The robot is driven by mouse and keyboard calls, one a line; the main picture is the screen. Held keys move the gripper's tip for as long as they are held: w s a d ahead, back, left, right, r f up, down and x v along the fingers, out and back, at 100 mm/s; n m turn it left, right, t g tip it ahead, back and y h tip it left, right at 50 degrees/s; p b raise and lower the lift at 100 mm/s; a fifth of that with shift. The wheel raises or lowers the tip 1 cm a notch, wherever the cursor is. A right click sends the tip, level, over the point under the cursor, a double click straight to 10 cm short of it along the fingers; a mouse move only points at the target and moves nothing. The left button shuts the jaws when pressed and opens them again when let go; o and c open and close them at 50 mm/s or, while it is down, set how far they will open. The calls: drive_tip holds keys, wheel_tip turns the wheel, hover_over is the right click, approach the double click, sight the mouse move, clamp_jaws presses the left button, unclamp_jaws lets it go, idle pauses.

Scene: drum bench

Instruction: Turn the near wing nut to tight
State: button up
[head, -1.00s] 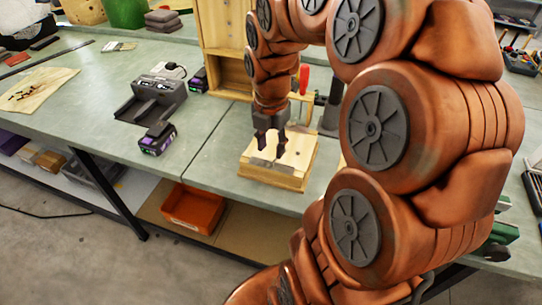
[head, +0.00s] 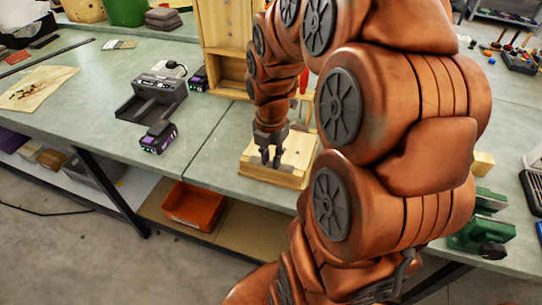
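A pale wooden block (head: 290,178) like a small fixture sits on the green-grey bench near its front edge. My gripper (head: 271,164) points down over the block's top, low and close to its surface. Its two dark fingers show a small gap between them, and I see nothing held there. I cannot make out the near wing nut; it is too small or hidden behind the fingers. Whether the fingertips touch anything on the block is not clear.
A wooden shelf unit (head: 228,40) stands just behind the block. A dark charger-like device (head: 155,92) and a battery pack (head: 158,138) lie to the left. A green vise (head: 480,235) is at the right.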

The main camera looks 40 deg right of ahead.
clamp_jaws()
